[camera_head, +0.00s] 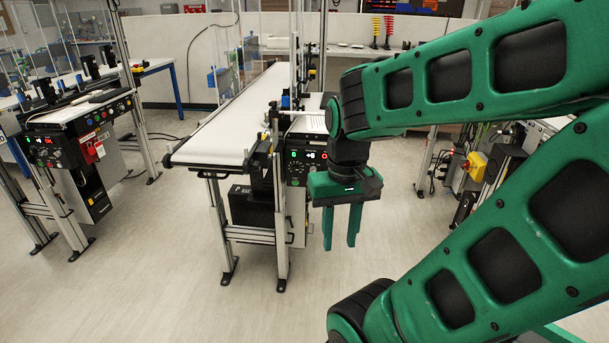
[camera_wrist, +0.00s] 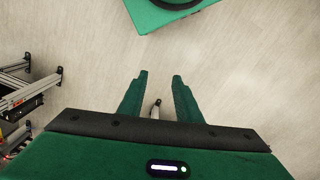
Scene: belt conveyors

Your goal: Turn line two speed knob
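My gripper (camera_head: 341,240) hangs fingers-down in front of and to the right of the middle conveyor's control panel (camera_head: 300,155). The gripper is open and empty, with a clear gap between its fingertips in the wrist view (camera_wrist: 160,77). The panel is black, with a green-lit display and a red button. Part of it is hidden by my arm, and a separate speed knob is too small to tell. Another control panel (camera_head: 70,150) with a red display sits on the left conveyor. No number marking a line can be read, so which line is two cannot be told.
The middle conveyor's white belt (camera_head: 230,125) runs toward the back, on metal legs (camera_head: 281,230). A yellow and red switch box (camera_head: 475,165) stands at the right behind my arm. A shelf with springs (camera_head: 382,30) is at the back. The front floor (camera_head: 180,270) is clear.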

